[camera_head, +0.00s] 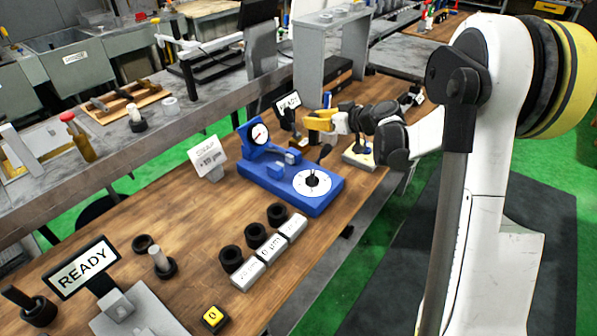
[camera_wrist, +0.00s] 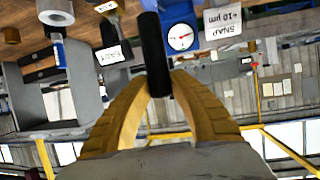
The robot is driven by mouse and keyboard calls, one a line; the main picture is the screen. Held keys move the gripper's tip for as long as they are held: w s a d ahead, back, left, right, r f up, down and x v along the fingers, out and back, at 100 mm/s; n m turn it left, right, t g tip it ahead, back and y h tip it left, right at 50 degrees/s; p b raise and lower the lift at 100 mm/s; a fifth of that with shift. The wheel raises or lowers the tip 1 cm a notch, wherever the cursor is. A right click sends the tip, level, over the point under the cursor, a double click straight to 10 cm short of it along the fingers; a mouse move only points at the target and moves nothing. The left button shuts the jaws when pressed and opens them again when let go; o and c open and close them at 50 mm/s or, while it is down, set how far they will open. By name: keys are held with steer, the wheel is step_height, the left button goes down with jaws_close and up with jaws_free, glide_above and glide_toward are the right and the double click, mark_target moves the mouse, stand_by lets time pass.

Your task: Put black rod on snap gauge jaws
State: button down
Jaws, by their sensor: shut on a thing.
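The black rod (camera_wrist: 154,55) is held between the yellow fingers of my gripper (camera_wrist: 163,80), with most of its length extending beyond the fingertips. In the head view my gripper (camera_head: 318,120) is in the air behind the blue snap gauge (camera_head: 265,168), at its upper right. The rod is hard to make out there. The snap gauge has a dial on its upright and a round white disc with a black knob on its base. Its jaws are small and not clear.
A SNAP sign (camera_head: 207,153) stands left of the gauge. Several black rings and labelled white blocks (camera_head: 270,245) lie in front. A READY sign (camera_head: 82,268) and a yellow button (camera_head: 213,317) are nearer. Another sign (camera_head: 288,102) stands behind the gauge. Bare wood shows at left.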

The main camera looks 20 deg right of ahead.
steer(key=w+d+y, duration=0.1)
steer(key=w+d, duration=0.2)
steer(key=w, duration=0.1)
steer(key=shift+n, duration=0.5)
steer(key=shift+w+a+f+b, duration=0.1)
steer(key=shift+a+f+b, duration=1.3)
steer(key=shift+a+f, duration=1.5)
steer(key=shift+w+a+f+b, duration=0.1)
steer(key=shift+a+f+b, duration=1.3)
steer(key=shift+a+f, duration=1.45)
steer(key=shift+s+d+f, duration=0.1)
steer(key=shift+d, duration=0.05)
steer(key=shift+f, duration=0.15)
steer(key=c, duration=1.4)
jaws_free()
steer(key=shift+o, duration=0.6)
